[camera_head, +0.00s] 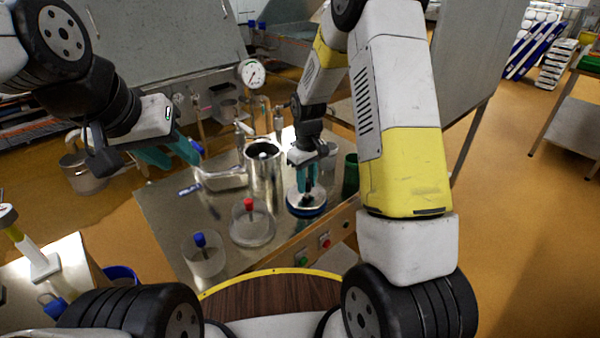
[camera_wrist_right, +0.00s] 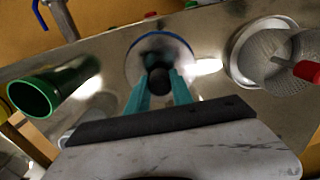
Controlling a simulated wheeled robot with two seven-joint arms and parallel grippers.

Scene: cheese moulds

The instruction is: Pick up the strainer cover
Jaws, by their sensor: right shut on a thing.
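The strainer cover, as I take it, is a round metal disc (camera_head: 307,207) with a blue rim and a black knob, on the steel table (camera_head: 165,215) near its front right edge. My right gripper (camera_head: 307,188) points down over it, shut on the knob. In the right wrist view, the teal fingers (camera_wrist_right: 158,85) stand on either side of the black knob (camera_wrist_right: 158,82), with the blue-rimmed disc (camera_wrist_right: 135,62) behind it. Whether the disc touches the table is hard to tell. My left gripper (camera_head: 172,156) is open and empty, raised beyond the table's left side.
A metal pot (camera_head: 263,175) stands behind the disc, and a green cup (camera_head: 351,176) to its right. A red-knobbed round mould (camera_head: 252,229) and a blue-knobbed one (camera_head: 203,262) stand to its left. A gauge (camera_head: 253,74) and pipes are at the back.

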